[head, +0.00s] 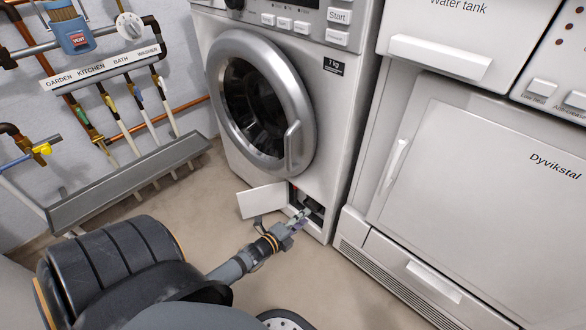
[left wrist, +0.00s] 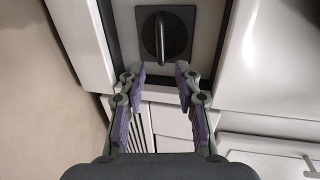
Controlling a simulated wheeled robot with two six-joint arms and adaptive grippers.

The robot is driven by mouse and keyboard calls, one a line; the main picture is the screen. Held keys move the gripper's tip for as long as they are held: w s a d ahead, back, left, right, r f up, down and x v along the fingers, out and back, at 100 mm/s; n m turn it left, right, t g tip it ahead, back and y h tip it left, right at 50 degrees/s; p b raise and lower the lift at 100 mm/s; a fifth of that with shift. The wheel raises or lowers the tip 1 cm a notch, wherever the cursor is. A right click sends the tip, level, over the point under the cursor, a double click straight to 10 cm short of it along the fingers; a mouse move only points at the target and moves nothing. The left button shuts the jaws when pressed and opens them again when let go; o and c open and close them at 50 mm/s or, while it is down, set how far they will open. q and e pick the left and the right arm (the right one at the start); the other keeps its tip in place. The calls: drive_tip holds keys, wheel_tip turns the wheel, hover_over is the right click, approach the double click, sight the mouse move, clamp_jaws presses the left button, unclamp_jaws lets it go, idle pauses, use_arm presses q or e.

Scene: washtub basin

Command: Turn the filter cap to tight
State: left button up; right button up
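In the head view the cap cannot be made out behind my gripper. My left gripper (left wrist: 160,75) is open, its purple-padded fingers apart and empty, with the cap just beyond the fingertips. In the head view it (head: 298,220) is at the low opening in the front of the washing machine (head: 345,110). My right gripper is not in view.
The white filter flap (head: 261,200) hangs open left of the opening. The closed round washer door (head: 262,100) is above. A white dryer (head: 480,170) stands close on the right. Pipes and a grey trough (head: 130,180) line the left wall. Bare floor lies in front.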

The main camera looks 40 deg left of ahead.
use_arm(q)
drive_tip(key=v, duration=0.7)
idle(0.3)
